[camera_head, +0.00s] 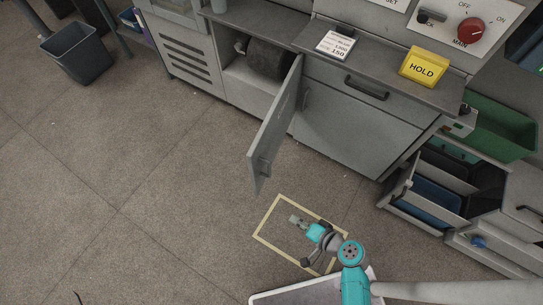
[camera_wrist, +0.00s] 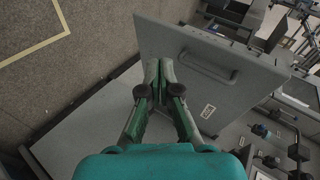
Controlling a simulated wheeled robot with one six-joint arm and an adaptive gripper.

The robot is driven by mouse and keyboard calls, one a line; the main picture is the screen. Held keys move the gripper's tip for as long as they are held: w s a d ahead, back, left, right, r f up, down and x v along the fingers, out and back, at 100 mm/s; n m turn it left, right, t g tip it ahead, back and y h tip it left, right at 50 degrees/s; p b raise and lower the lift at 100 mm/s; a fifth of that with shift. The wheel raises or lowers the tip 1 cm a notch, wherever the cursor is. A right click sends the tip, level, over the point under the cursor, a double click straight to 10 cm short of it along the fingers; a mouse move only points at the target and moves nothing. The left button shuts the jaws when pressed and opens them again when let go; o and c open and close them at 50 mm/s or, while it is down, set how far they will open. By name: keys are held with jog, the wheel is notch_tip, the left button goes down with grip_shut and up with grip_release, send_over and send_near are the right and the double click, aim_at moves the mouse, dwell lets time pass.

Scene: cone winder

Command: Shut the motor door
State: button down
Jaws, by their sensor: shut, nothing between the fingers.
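A yellow taped rectangle (camera_head: 268,241) marks the floor under my gripper. To the right are a closed cabinet front (camera_head: 355,130), an open drawer with bins (camera_head: 440,193) and a green bin (camera_head: 502,132). A grey bin (camera_head: 76,58) stands far left.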

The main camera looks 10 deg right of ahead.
jog(key=w+d+r+y, duration=0.2)
jog(key=w+r+y, duration=0.2)
jog(key=w, duration=0.5)
jog(key=n+t+y, duration=0.1)
jog(key=n+y, duration=0.1)
jog(key=y, duration=0.2)
send_near(258, 155)
jog(key=x, duration=0.7)
jog(key=shift+w, duration=0.1)
jog(key=shift+a+m, duration=0.1)
jog(key=shift+m, duration=0.2)
